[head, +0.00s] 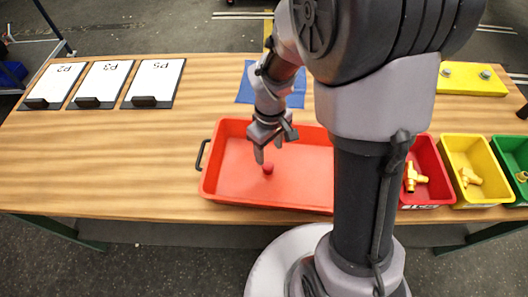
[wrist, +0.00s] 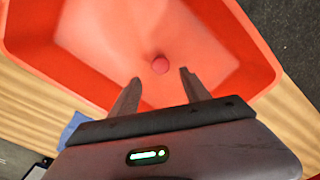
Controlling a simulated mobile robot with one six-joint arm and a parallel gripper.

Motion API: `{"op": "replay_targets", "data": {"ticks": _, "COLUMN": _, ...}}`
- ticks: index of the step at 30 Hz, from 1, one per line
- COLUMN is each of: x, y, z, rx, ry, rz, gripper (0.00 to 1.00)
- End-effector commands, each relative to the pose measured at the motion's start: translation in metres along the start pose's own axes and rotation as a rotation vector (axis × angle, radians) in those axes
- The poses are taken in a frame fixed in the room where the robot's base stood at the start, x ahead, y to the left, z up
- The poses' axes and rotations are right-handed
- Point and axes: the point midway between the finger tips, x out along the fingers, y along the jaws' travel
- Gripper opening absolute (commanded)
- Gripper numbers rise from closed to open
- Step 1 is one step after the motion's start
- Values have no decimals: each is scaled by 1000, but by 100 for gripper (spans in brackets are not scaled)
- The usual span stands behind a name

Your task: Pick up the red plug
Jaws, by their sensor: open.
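The red plug (head: 267,169) is a small dark red piece lying on the floor of the orange-red tray (head: 225,185). My gripper (head: 268,157) points down over the tray, just above and beside the plug. In the wrist view my gripper (wrist: 160,76) is open with nothing between its fingers. The tray (wrist: 90,50) fills much of that view. My arm hides the tray's right end in the head view.
Red (head: 428,163), yellow (head: 462,143) and green (head: 513,150) bins with brass-coloured fittings stand right of my arm. A blue mat (head: 245,92) lies behind the tray. Several labelled clipboards (head: 103,82) lie at the left. The wooden table (head: 120,150) is clear left of the tray.

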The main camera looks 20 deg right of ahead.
Motion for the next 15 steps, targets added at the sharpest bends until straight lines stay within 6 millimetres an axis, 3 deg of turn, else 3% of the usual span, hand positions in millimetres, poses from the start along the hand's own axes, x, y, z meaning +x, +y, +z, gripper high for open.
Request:
{"op": "replay_targets", "data": {"ticks": 1, "x": 17, "y": 0, "z": 0, "rx": 0, "ry": -2, "rz": -2, "gripper": 55}}
{"op": "replay_targets", "data": {"ticks": 3, "x": 30, "y": 0, "z": 0, "rx": 1, "ry": -1, "rz": -1, "gripper": 55}}
{"op": "replay_targets", "data": {"ticks": 10, "x": 52, "y": -1, "z": 0, "rx": 2, "ry": 0, "rz": -1, "gripper": 55}}
{"op": "replay_targets", "data": {"ticks": 15, "x": 87, "y": -2, "z": 1, "rx": 2, "ry": -2, "rz": -1, "gripper": 55}}
